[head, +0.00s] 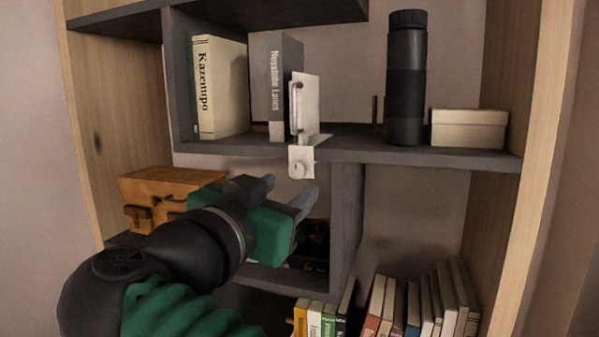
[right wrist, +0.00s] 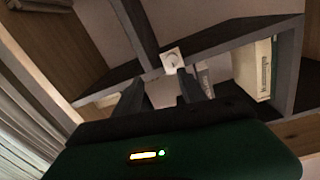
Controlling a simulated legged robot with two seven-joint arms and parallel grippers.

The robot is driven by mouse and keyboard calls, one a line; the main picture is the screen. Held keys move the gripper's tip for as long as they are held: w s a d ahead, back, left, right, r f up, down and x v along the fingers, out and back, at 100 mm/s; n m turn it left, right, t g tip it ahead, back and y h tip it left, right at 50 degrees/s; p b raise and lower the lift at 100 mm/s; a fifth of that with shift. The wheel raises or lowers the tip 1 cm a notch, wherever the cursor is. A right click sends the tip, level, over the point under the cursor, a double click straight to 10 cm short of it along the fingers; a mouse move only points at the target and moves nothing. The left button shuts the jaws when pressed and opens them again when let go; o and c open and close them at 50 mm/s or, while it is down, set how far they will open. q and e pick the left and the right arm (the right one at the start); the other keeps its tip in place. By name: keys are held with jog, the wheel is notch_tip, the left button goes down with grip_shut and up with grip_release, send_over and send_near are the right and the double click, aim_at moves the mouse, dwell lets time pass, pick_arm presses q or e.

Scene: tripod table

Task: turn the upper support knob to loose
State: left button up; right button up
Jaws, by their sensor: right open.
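A small round white knob (head: 297,170) sits on a pale square plate at the front edge of the middle shelf. The knob and its plate also show in the right wrist view (right wrist: 172,60), just beyond the fingertips. A white upright bracket (head: 309,103) with a grey bar handle stands on the shelf above it. My right gripper (head: 290,188) is open and empty, just below and in front of the knob, apart from it as far as I can see. In the right wrist view its dark fingers (right wrist: 160,82) point toward the knob. My left gripper is not in view.
The middle shelf (head: 362,147) holds upright books (head: 222,88), a black cylinder (head: 406,80) and a beige box (head: 468,128). A brown case (head: 165,190) stands at the left behind my arm. Several books (head: 430,300) stand lower right. A vertical divider (head: 346,215) is right of my gripper.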

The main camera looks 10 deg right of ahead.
aim_at(296, 172)
jog(key=w, duration=0.2)
jog(key=w+d+p, duration=0.1)
jog(key=w, duration=0.2)
jog(key=w+p, duration=0.1)
jog(key=w, duration=0.2)
jog(key=shift+w+d+r, duration=0.1)
jog(key=shift+d+r, duration=0.1)
jog(key=shift+d, duration=0.2)
jog(key=shift+s+d+r, duration=0.1)
jog(key=shift+s+d, duration=0.3)
jog(key=shift+d, duration=0.45)
jog(key=shift+w+d, duration=0.25)
jog(key=shift+d, duration=0.05)
jog(key=shift+w+d+f, duration=0.1)
jog(key=shift+w+f, duration=0.2)
jog(key=shift+c, duration=0.8)
jog(key=shift+w, duration=0.15)
jog(key=shift+c, duration=1.1)
jog(key=shift+a, duration=0.7)
jog(key=c, duration=0.5)
grip_shut()
jog(key=shift+d, duration=0.25)
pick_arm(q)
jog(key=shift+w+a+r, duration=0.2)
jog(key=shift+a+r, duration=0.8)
pick_arm(e)
jog(key=shift+a+r, duration=0.1)
